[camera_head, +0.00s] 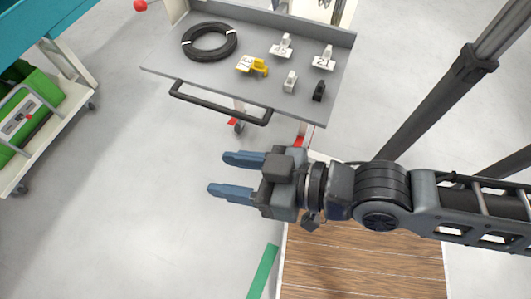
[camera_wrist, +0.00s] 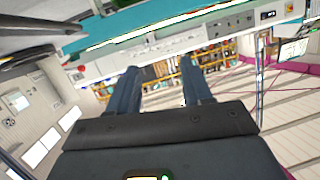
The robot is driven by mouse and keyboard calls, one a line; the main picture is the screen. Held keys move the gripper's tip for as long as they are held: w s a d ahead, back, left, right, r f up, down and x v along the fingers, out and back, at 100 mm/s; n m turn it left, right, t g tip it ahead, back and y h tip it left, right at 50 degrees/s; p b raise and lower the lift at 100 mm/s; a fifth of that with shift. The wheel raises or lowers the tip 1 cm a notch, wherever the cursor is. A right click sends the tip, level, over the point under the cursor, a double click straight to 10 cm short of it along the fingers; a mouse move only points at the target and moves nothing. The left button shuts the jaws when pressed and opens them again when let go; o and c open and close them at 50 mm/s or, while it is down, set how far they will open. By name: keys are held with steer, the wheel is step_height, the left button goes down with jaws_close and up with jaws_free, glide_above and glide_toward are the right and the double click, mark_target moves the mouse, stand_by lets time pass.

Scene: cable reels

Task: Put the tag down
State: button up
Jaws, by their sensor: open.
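My gripper (camera_head: 218,173) is open, with its two blue fingers apart and nothing between them. It is in front of and below the grey tray (camera_head: 190,75) in the head view, over the pale floor. The wrist view also shows the fingers apart and empty (camera_wrist: 158,75). The numbers are too small to read surely. No tag shows in the wrist view.
The tray also holds a black cable coil (camera_head: 209,42), a small white piece (camera_head: 290,81) and a small black piece (camera_head: 319,91). A black handle (camera_head: 220,108) runs along its front edge. A cart with green things (camera_head: 30,110) stands at left.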

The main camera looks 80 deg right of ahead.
steer(key=s+d+r+n+y, duration=0.1)
steer(key=s+d+r+n, duration=0.1)
steer(key=s, duration=0.5)
steer(key=shift+s+d+n+y, duration=0.25)
steer(key=shift+s+n+y, duration=0.05)
steer(key=shift+s+n, duration=0.1)
steer(key=shift+f, duration=0.1)
